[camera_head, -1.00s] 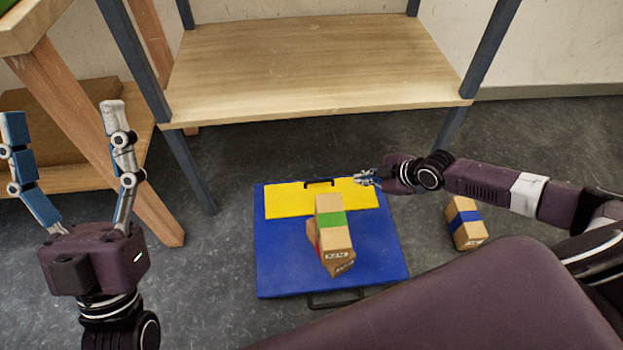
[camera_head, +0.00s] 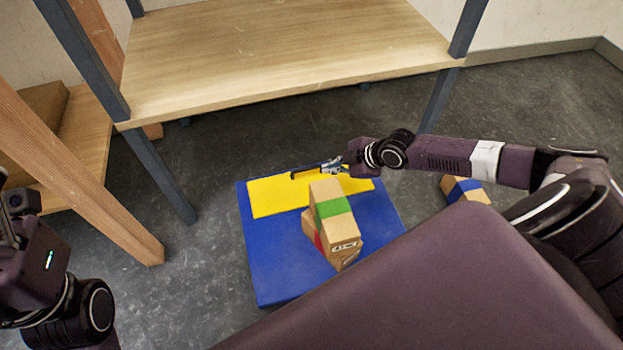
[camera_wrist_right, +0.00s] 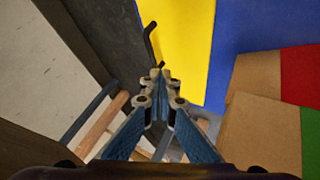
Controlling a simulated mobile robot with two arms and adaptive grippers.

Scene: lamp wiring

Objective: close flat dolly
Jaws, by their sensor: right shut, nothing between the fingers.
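The flat dolly (camera_head: 270,255) is a blue board on the floor with a yellow panel (camera_head: 272,197) along its far part. A thin dark handle (camera_head: 303,174) stands at the panel's far edge; it also shows in the right wrist view (camera_wrist_right: 150,42). My right gripper (camera_head: 330,167) is shut and empty at the handle's right end. In the right wrist view its closed fingertips (camera_wrist_right: 160,80) are close to the handle; I cannot tell whether they touch. My left gripper (camera_head: 20,203) is cut off at the left edge, its fingers mostly out of view.
A green-banded box (camera_head: 333,208) rests on a red-banded box (camera_head: 312,232) on the dolly. A blue-banded box (camera_head: 463,189) is on the floor to the right. A wooden shelf (camera_head: 285,60) with grey posts stands behind, a wooden table leg (camera_head: 90,185) at left.

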